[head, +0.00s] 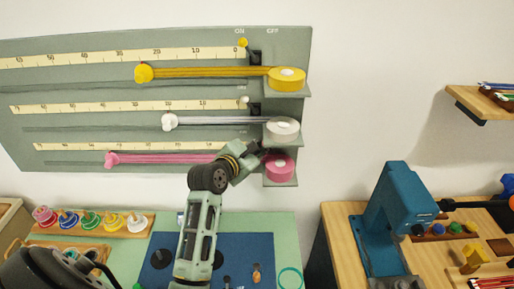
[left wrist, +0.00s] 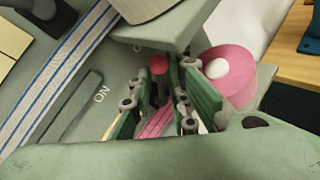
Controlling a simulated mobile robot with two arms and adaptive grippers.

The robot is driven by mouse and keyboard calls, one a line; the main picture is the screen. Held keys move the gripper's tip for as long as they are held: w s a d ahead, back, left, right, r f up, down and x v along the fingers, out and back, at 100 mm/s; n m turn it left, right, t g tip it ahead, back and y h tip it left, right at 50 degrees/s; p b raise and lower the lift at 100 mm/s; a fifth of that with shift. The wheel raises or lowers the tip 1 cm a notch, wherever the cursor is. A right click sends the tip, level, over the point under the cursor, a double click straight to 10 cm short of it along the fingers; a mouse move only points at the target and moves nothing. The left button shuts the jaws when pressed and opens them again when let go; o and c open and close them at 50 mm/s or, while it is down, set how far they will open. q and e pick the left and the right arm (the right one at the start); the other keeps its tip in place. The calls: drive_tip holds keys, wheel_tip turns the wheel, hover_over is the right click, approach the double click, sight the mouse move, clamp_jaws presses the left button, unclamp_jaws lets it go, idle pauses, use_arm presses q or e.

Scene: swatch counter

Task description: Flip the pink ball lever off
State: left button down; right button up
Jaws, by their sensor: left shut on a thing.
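The pink ball (left wrist: 158,64) of the lever shows in the left wrist view, between the tips of my left gripper's fingers (left wrist: 161,81). The gripper is shut on it. The ball appears closer to the partly hidden "O" lettering than to the "ON" lettering; the lever's base is hidden by the fingers. In the head view my left gripper (head: 250,158) reaches the right end of the lowest row on the grey panel (head: 90,82) and hides the ball there. My right gripper is not in view.
A pink ribbon roll (head: 279,167) sits on a shelf close right of the gripper, and its pink ribbon (head: 165,158) runs left. White (head: 244,99) and yellow (head: 243,43) ball levers are above. A blue machine (head: 395,205) stands on the right bench.

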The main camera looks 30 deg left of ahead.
use_arm(q)
drive_tip(key=shift+d+f, duration=0.1)
drive_tip(key=shift+f, duration=0.05)
idle(0.4)
drive_tip(key=c, duration=1.9)
unclamp_jaws()
drive_tip(key=shift+o, duration=0.3)
drive_tip(key=shift+d, duration=0.1)
drive_tip(key=v, duration=1.2)
drive_tip(key=shift+r, duration=0.25)
drive_tip(key=shift+w, duration=0.15)
drive_tip(key=shift+f, duration=0.1)
